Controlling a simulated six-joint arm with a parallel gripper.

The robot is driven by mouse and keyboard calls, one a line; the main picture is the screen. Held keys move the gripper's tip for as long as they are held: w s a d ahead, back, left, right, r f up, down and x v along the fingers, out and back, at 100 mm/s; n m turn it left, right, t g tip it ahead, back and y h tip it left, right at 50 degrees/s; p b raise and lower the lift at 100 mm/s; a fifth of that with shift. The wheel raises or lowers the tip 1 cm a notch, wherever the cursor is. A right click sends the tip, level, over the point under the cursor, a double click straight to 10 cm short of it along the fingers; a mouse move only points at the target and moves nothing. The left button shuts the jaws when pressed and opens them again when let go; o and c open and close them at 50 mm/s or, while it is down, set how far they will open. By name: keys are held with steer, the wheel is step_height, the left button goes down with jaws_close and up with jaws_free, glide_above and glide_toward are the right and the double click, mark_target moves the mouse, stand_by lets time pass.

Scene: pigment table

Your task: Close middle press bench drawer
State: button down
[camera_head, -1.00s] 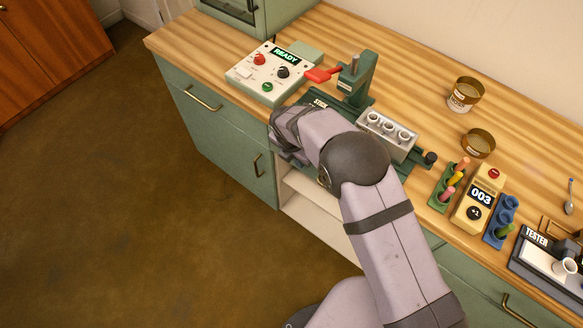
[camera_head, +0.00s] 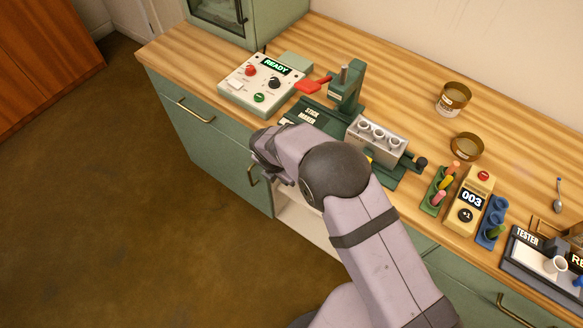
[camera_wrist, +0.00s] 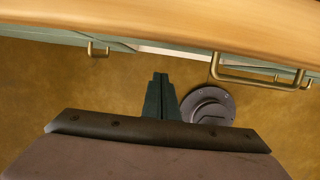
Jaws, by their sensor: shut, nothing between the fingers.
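The press bench (camera_head: 175,72) has sage-green fronts under a striped wooden top. The middle drawer's front is hidden behind my arm in the head view, so I cannot tell how far it stands open. In the wrist view a large brass handle (camera_wrist: 262,85) shows just under the worktop edge, right of my fingers; I cannot tell for certain which drawer it belongs to. My gripper (camera_wrist: 160,78) is shut and empty, below the worktop edge and apart from that handle. In the head view my wrist hides the fingers.
A pale open compartment (camera_head: 305,222) lies below my arm. The green press (camera_head: 347,88), control box (camera_head: 262,85) and counter (camera_head: 468,202) stand above. Open floor lies left.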

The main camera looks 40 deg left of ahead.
steer(key=b+v, duration=0.2)
steer(key=v, duration=0.8)
steer(key=s+d+f+m+g+h, duration=0.1)
steer(key=s+d+f+m+g, duration=0.2)
steer(key=d+m, duration=0.6)
steer(key=s+d+f+m+h, duration=0.25)
steer(key=s+d+m, duration=0.35)
steer(key=m, duration=0.5)
steer(key=w+d+r+m+y, duration=0.1)
steer(key=d+r+m, duration=0.3)
steer(key=d, duration=0.6)
steer(key=w+d+r+m+y+p, duration=0.1)
steer(key=w+d+r+m, duration=0.2)
steer(key=d+m, duration=0.3)
steer(key=w+d+r+m+y, duration=0.1)
steer(key=d+r+m, duration=0.5)
steer(key=d, duration=0.9)
steer(key=shift+w, duration=0.75)
steer(key=shift+a+y+p, duration=0.1)
steer(key=shift+y+p, duration=0.15)
steer(key=shift+p, duration=0.05)
